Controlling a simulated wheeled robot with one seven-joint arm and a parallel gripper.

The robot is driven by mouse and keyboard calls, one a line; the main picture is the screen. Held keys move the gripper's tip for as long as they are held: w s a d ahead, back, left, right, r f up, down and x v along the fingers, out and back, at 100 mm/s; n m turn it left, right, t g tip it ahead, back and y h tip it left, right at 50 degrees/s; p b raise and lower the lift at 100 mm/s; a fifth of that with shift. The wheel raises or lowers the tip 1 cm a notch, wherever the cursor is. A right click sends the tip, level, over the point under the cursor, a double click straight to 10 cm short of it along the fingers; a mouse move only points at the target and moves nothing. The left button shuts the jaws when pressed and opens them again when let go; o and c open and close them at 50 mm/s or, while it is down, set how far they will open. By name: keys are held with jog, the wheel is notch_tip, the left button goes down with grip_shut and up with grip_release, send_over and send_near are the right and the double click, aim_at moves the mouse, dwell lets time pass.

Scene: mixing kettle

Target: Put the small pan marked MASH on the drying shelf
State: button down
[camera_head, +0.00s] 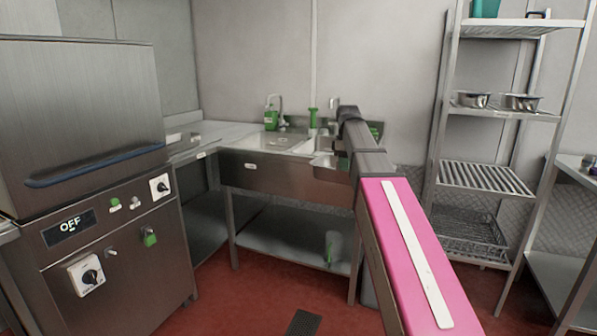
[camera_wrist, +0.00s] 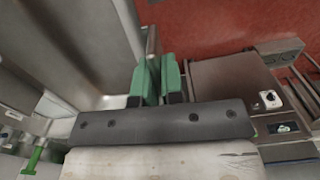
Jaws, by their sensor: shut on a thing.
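In the wrist view my gripper (camera_wrist: 154,76) has its two green fingers closed on a thin, upright metal edge (camera_wrist: 153,42). I take this to be part of the small pan, but most of the held thing is hidden and no MASH marking can be read. In the head view a small shiny steel pan shape (camera_head: 329,168) shows just left of my dark wrist, in front of the sink. The drying shelf (camera_head: 487,178) is the tall metal rack on the right, with slatted levels. My gripper is left of this rack, apart from it.
Two steel pans (camera_head: 520,102) and (camera_head: 472,100) stand on an upper rack level. The slatted level below looks bare. A wire basket (camera_head: 468,230) is lower down. The sink counter (camera_head: 265,170) is behind my wrist. A steel machine reading OFF (camera_head: 95,230) stands left.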

jog(key=s+d+f+m, duration=0.2)
jog(key=s+f+m, duration=0.9)
jog(key=f, duration=0.4)
jog(key=shift+d+m, duration=0.15)
jog(key=shift+m, duration=0.55)
jog(key=shift+d, duration=0.15)
